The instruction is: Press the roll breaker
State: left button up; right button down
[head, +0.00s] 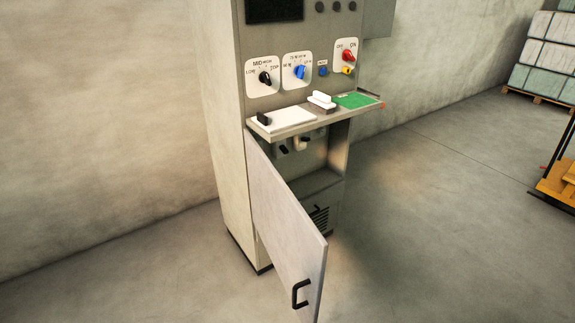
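A tall grey control cabinet (222,120) stands against the wall. I cannot tell which of its parts is the roll breaker. Its panel carries a black knob (265,78) on a white plate, a blue knob (300,72), a small blue button (323,71), a red knob (348,56) and a yellow one (347,70). Below the shelf, the lower cabinet door (285,225) with a black handle (300,293) stands open. Small black and pale parts (299,145) show inside, partly shaded and hidden by the shelf and door. Neither of my grippers is in view.
A shelf (284,135) juts from the cabinet, with a white sheet, a black item, a white-topped block (322,100) and a green pad (355,101). The open door projects toward me. A pallet stack (545,55) and yellow equipment (560,185) stand far right.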

aim_at(282, 149)
jog(key=z, duration=1.9)
jog(key=i, duration=2.8)
jog(key=u, duration=4.1)
jog(key=i, duration=1)
jog(key=u, duration=0.05)
